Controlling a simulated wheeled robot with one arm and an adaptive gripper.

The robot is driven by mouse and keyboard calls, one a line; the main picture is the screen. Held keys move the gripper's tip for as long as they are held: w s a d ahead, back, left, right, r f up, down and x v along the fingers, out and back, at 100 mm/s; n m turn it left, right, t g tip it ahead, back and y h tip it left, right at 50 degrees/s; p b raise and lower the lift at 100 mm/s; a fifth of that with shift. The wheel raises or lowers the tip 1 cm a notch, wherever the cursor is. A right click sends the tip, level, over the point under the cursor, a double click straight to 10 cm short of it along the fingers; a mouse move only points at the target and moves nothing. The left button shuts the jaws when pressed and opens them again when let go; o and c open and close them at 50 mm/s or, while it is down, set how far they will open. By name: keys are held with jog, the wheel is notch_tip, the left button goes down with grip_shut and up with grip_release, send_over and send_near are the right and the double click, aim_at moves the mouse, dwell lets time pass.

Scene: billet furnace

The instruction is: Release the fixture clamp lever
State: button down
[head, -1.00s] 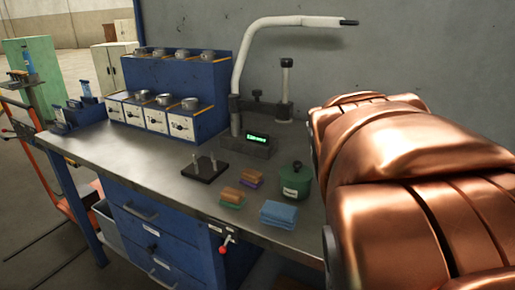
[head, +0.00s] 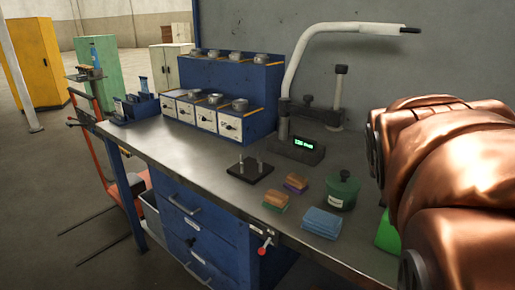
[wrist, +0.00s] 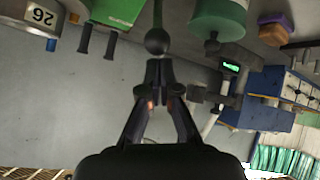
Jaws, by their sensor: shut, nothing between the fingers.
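In the wrist view, which looks upside down, my gripper (wrist: 158,72) is shut and empty. A dark ball knob (wrist: 157,42) on a thin stem shows just beyond its fingertips; I cannot tell if they touch. The knob may belong to the clamp lever, but the fixture is not clear there. In the head view, a small lever with a red knob (head: 262,250) sits on the bench's front edge. I cannot tell which of these is the fixture clamp lever. My gripper is out of the head view; only my copper-coloured arm shows at the right.
The steel bench (head: 170,150) carries a blue rack of gauges (head: 230,80), a black plate with pins (head: 250,171), sponges, a blue cloth stack (head: 322,222) and a green pot (head: 343,190). A green box (wrist: 112,15) with dark handles is beside the knob.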

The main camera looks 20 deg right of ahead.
notch_tip(320, 180, up, 9)
dwell(0.5)
jog(key=shift+w+r, duration=0.1)
jog(key=shift+d, duration=0.1)
